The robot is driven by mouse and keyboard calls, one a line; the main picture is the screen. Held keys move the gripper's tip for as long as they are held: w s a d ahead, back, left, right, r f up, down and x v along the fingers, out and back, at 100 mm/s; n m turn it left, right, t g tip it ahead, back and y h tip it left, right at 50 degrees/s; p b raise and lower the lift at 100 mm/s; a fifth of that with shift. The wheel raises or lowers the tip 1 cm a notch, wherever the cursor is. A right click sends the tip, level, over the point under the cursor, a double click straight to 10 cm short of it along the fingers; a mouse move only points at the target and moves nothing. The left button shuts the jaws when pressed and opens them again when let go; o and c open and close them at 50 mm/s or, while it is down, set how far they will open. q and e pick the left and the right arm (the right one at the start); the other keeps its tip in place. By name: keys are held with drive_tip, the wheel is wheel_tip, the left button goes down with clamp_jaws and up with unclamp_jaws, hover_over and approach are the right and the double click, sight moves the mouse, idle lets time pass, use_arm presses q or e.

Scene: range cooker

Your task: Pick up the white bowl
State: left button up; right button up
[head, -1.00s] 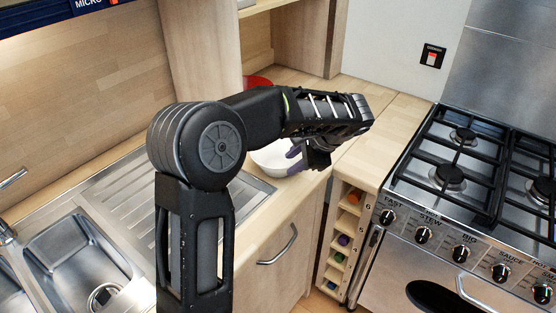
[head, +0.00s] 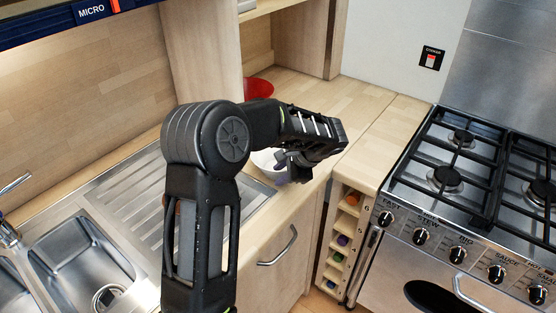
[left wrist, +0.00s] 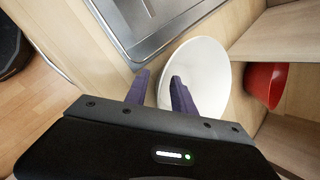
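The white bowl (head: 262,160) stands on the wooden worktop beside the sink's draining board, partly hidden behind my left gripper in the head view. It shows more fully in the left wrist view (left wrist: 208,62). My left gripper (head: 283,177) is at the bowl's near side. In the left wrist view the two purple fingers of the left gripper (left wrist: 159,84) stand apart, one outside the rim and one over the bowl's inside. The rim lies between them, and I cannot tell whether either finger touches it. My right gripper is not in view.
A red bowl (head: 258,90) stands farther back on the worktop, by the shelf unit. The steel sink (head: 85,262) and draining board (head: 125,190) lie to the left. The gas cooker (head: 470,190) is on the right. Worktop behind the gripper is clear.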

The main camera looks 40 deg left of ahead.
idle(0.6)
use_arm(q)
clamp_jaws()
idle(1.2)
